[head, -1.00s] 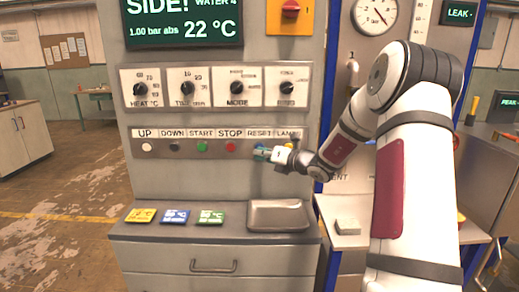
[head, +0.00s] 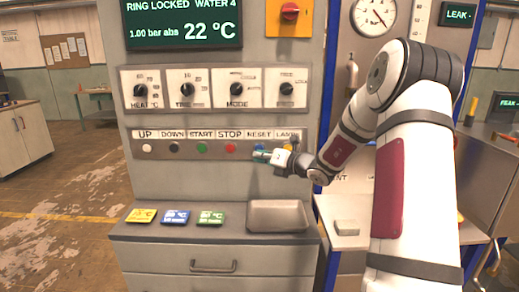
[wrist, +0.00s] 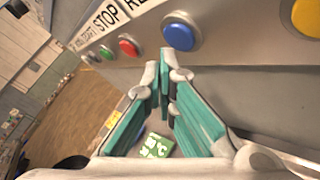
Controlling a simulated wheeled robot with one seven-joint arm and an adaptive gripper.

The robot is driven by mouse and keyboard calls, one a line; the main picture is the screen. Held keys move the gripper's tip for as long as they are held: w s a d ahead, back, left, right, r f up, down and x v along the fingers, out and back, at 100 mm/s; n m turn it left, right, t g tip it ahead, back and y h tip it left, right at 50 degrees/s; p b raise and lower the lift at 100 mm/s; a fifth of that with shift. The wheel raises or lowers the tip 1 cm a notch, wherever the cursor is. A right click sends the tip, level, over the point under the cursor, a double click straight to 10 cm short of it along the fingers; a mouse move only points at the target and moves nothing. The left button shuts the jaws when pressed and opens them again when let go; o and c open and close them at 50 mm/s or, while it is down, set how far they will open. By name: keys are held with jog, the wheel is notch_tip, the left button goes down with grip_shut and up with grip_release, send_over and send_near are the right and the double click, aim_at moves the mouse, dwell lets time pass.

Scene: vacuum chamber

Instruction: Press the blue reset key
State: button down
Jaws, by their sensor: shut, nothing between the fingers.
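The blue reset key (wrist: 180,34) is a round domed button in a pale ring on the grey key strip. In the head view it shows only as a bit of blue (head: 259,147) under the RESET label, partly covered by my gripper (head: 258,156). In the wrist view my gripper (wrist: 166,58) has its teal-lined fingers together at the tips, empty. The tips appear just below and slightly left of the blue key. I cannot tell whether they touch the panel.
The red STOP key (wrist: 128,46) is left of the blue key, and the yellow lamp key (wrist: 308,16) is to its right. A grey tray (head: 277,215) and several coloured cards (head: 176,216) lie on the ledge below. The display (head: 183,24) reads "RING LOCKED".

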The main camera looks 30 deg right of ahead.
jog(key=shift+s+a, duration=0.1)
jog(key=s+a, duration=0.1)
jog(key=s+p, duration=0.1)
jog(key=s+a, duration=0.1)
jog(key=s, duration=0.1)
jog(key=shift+a+p, duration=0.3)
jog(key=shift+a, duration=0.05)
dwell(0.3)
dwell(0.7)
